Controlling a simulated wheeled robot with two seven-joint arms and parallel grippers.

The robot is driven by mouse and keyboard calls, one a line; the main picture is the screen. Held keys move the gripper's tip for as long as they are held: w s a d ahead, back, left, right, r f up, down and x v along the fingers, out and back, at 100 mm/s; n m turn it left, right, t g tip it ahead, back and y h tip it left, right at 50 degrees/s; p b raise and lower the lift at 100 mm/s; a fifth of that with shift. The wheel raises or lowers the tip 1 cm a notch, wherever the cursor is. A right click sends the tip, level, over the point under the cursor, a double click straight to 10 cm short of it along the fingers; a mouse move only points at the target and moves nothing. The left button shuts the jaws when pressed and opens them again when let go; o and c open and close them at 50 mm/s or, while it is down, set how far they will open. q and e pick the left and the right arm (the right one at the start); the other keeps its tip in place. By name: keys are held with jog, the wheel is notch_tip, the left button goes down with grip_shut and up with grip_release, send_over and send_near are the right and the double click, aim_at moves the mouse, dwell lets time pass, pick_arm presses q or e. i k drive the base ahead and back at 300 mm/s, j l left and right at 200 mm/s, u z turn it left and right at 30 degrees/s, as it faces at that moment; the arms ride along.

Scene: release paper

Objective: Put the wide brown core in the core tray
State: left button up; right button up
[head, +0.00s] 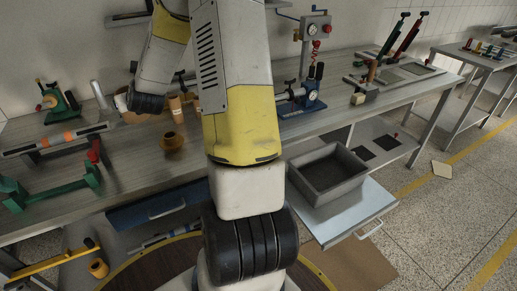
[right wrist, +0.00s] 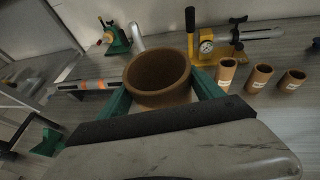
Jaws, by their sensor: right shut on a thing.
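The wide brown core (right wrist: 158,98) is an open, thick-walled brown ring. In the right wrist view it sits between the green fingers of my right gripper (right wrist: 161,88), which is shut on it with a finger at each side. In the head view the core (head: 121,103) shows partly at the left part of the bench, mostly hidden by my dark wrist. Its height over the bench is unclear. A grey, open, rectangular tray (head: 346,190), seemingly empty, stands on a pulled-out drawer right of my arm, well away from the core. My left gripper is not in view.
Several narrow brown cores (right wrist: 227,73) with labels stand right of the held core. A yellow gauge device (right wrist: 205,47) stands behind it. Green stands (head: 70,190) and a long bar are at the bench's left. My right arm hides the bench's middle.

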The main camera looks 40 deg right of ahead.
aim_at(339, 173)
jog(key=i+z, duration=0.35)
jog(key=i+j+z, duration=0.2)
jog(key=i+z, duration=0.2)
jog(key=z, duration=1.5)
